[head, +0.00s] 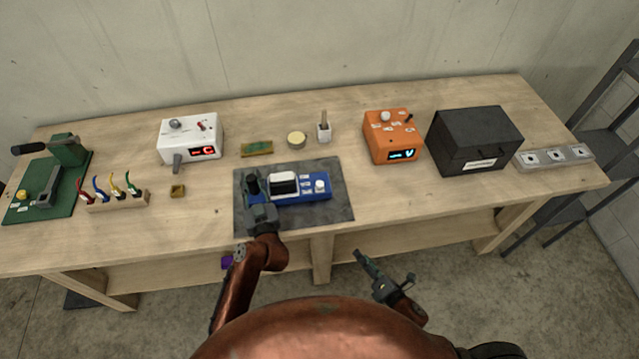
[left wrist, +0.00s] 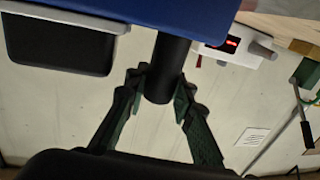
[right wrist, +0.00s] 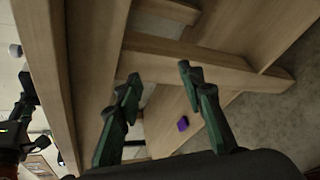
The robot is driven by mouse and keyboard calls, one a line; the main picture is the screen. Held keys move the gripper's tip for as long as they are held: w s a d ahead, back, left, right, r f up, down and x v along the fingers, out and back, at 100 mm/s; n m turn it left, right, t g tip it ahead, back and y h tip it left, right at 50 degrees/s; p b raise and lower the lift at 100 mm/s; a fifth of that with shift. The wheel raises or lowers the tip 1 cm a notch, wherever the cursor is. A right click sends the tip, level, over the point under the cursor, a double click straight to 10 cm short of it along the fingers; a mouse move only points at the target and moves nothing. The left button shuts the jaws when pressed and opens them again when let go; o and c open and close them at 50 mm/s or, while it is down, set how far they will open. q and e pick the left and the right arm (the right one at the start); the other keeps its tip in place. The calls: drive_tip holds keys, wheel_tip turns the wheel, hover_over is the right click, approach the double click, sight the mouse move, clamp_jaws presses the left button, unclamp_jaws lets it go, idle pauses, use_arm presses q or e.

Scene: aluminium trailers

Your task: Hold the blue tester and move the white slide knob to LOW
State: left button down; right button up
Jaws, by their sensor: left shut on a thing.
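The blue tester (head: 292,197) lies on a dark grey mat (head: 340,212) at the middle of the bench. A white-and-black part (head: 283,182) is on its top. A white knob (head: 320,185) is at its right end, beside small white labels too small to read. My left gripper (head: 254,187) is at the tester's left end. In the left wrist view my left gripper (left wrist: 160,88) is shut on the tester's black handle (left wrist: 168,65), below the blue body (left wrist: 225,12). My right gripper (head: 368,262) is open and empty in front of the bench, also in the right wrist view (right wrist: 160,80).
An orange box (head: 393,135) and black case (head: 475,140) stand right. The bench front edge lies before my right gripper.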

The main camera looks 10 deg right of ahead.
drive_tip(key=a+r+n+t+y, duration=0.1)
drive_tip(key=a+r+n+y, duration=0.2)
drive_tip(key=r, duration=0.5)
drive_tip(key=a+r+n+t, duration=0.1)
drive_tip(key=a+r+n, duration=0.25)
drive_tip(key=r, duration=0.35)
drive_tip(key=n+t, duration=0.1)
drive_tip(key=n, duration=0.5)
approach(322, 187)
drive_tip(key=shift+h, duration=0.3)
drive_tip(key=x, duration=1.1)
drive_tip(key=shift+a+r, duration=0.2)
drive_tip(key=shift+a, duration=0.05)
clamp_jaws()
drive_tip(key=shift+w, duration=0.1)
